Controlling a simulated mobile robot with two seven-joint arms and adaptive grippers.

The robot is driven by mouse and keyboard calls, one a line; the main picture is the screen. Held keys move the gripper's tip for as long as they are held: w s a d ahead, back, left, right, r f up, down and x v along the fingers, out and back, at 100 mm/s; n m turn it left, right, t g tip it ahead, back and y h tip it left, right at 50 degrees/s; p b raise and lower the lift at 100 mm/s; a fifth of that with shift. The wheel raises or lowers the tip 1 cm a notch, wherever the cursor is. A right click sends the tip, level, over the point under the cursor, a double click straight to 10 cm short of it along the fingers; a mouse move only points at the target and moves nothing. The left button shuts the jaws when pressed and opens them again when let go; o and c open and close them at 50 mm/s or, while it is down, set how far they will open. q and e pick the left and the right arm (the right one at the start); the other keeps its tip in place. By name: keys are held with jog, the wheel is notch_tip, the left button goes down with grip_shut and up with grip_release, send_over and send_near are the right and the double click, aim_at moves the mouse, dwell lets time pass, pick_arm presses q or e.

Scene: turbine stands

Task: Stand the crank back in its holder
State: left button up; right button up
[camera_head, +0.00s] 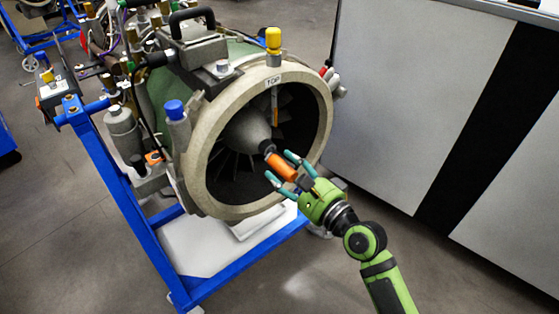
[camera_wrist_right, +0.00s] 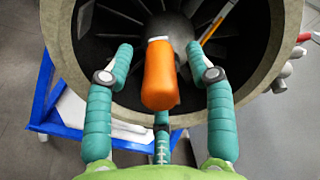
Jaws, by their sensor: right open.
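An orange-handled tool, which looks like the crank (camera_head: 283,167), is in front of the nose cone of the turbine (camera_head: 207,160). Its far end meets or overlaps the cone's tip; I cannot tell if it is attached. My right gripper (camera_head: 282,168) is open, with its teal fingers on either side of the orange handle. In the right wrist view the handle (camera_wrist_right: 160,78) is between the fingers (camera_wrist_right: 159,52), with gaps on both sides. I cannot tell which fitting is the crank's holder. My left gripper is out of view.
A yellow-capped piece (camera_head: 273,40) stands on the turbine's rim by the TOP label, and a blue-capped cylinder (camera_head: 175,112) stands at its left. An orange-and-grey rod (camera_head: 275,108) hangs inside the opening. A blue stand (camera_head: 130,205) carries the turbine. A pale cabinet (camera_head: 400,100) is at the right.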

grip_shut()
jog(key=shift+r, duration=0.1)
jog(key=shift+d, duration=0.15)
jog(key=shift+s+d, duration=0.3)
jog(key=shift+s, duration=0.1)
jog(key=shift+p+v, duration=0.5)
jog(key=shift+v, duration=1.75)
